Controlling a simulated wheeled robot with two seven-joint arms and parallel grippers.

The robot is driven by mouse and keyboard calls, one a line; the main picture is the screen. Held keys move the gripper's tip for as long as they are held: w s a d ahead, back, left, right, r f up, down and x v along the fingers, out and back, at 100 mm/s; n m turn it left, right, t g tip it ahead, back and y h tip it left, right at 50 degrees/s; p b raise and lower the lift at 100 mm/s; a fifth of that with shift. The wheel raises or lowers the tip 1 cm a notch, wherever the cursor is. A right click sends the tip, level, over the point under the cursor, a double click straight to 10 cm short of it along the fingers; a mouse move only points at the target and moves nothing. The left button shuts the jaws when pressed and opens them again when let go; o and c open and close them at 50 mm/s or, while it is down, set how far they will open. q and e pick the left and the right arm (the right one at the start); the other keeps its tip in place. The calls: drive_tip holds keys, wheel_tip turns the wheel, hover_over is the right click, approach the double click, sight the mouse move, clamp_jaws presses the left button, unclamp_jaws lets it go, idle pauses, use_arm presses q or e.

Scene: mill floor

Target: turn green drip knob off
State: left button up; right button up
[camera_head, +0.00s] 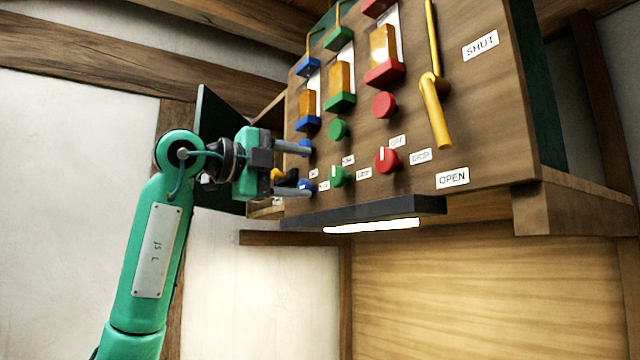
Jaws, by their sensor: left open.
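The green drip knob (338,177) is the lower green knob on the wooden panel, between the blue and red drip knobs. It bears a pale pointer mark; its exact setting is too small to tell. Small labels sit around it. My left gripper (296,169) is open and empty at the panel's left side. Its two fingers point right, one above the other, by the blue knobs, a short way left of the green drip knob. The lower finger partly covers the lower blue knob (306,186). My right gripper is not in view.
A red drip knob (387,160) is to the right. Above are an upper green knob (338,130), an upper red knob (384,105) and amber sight glasses. A yellow lever (435,110) hangs at right. A dark ledge (365,211) with a lit strip runs below the knobs.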

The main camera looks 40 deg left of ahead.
use_arm(q)
drive_tip(key=b+v, duration=0.1)
drive_tip(key=v, duration=0.6)
drive_tip(key=shift+s, duration=0.15)
idle(0.3)
